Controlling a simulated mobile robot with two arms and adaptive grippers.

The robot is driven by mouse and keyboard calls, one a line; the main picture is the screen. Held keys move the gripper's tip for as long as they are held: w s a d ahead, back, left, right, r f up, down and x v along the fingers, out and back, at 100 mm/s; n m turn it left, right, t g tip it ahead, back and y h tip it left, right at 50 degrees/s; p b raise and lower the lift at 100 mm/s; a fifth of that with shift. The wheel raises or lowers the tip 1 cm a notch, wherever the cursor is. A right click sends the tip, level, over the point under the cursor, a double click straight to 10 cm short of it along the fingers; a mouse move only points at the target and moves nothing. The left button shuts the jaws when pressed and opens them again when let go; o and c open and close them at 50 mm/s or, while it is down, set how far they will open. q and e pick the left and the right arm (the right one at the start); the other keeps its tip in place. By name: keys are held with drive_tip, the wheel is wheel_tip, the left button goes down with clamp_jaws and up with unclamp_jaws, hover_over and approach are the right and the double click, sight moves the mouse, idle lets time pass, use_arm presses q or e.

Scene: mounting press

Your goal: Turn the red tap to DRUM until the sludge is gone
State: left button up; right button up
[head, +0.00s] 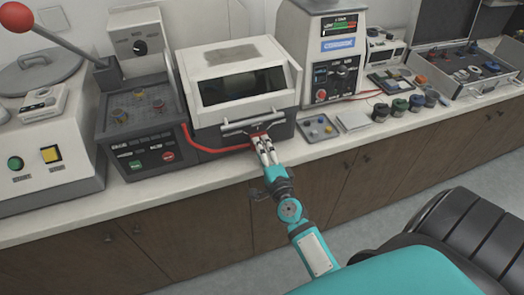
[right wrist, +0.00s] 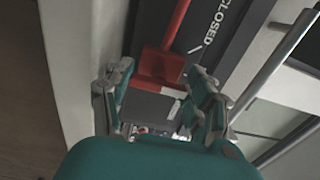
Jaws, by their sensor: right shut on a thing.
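The red tap (right wrist: 160,66) shows in the right wrist view as a red block with a red bar running up from it, on a dark panel lettered CLOSED. No DRUM lettering is readable. In the head view only a little red of the tap (head: 257,134) shows at the lower front of the white machine with a dark window (head: 243,57). My right gripper (head: 262,143) reaches it from the front. In the right wrist view its fingers (right wrist: 158,88) are on either side of the red block, shut on it. I see no sludge. My left gripper is not in view.
A metal bar handle (head: 250,123) crosses the machine just above my gripper. A red hose (head: 215,150) runs along its lower left. A grey control box (head: 143,130) stands left; a small tray (head: 318,128) and several jars stand right. The counter edge is close below.

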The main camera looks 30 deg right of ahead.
drive_tip(key=shift+f, duration=0.1)
drive_tip(key=o, duration=1.2)
drive_tip(key=shift+s, duration=0.2)
drive_tip(key=v, duration=0.7)
drive_tip(key=shift+s+a, duration=0.15)
drive_tip(key=shift+s, duration=0.2)
